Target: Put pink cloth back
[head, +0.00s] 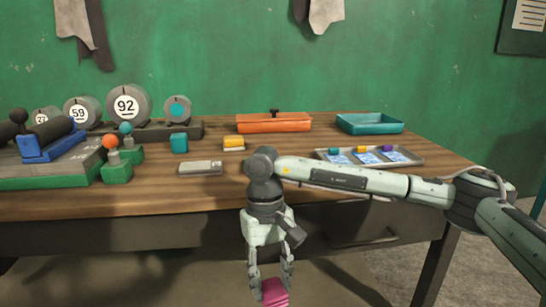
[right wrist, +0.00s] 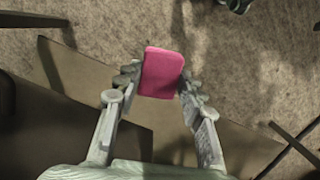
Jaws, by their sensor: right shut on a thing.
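The pink cloth (head: 274,294) is a small folded pink block at the bottom edge of the head view, partly cut off. It also shows in the right wrist view (right wrist: 161,73). My right gripper (head: 271,279) points down in front of the table and is shut on the cloth, with a finger on each side of it. In the right wrist view the gripper (right wrist: 160,84) holds the cloth above the floor. My left gripper is not in view.
The wooden table (head: 110,203) carries an orange tray (head: 274,123), a teal tray (head: 369,124), a metal tray with cards (head: 409,163), a yellow block (head: 234,142), a teal block (head: 179,143) and a grey device (head: 201,168). Numbered discs (head: 128,105) stand at left.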

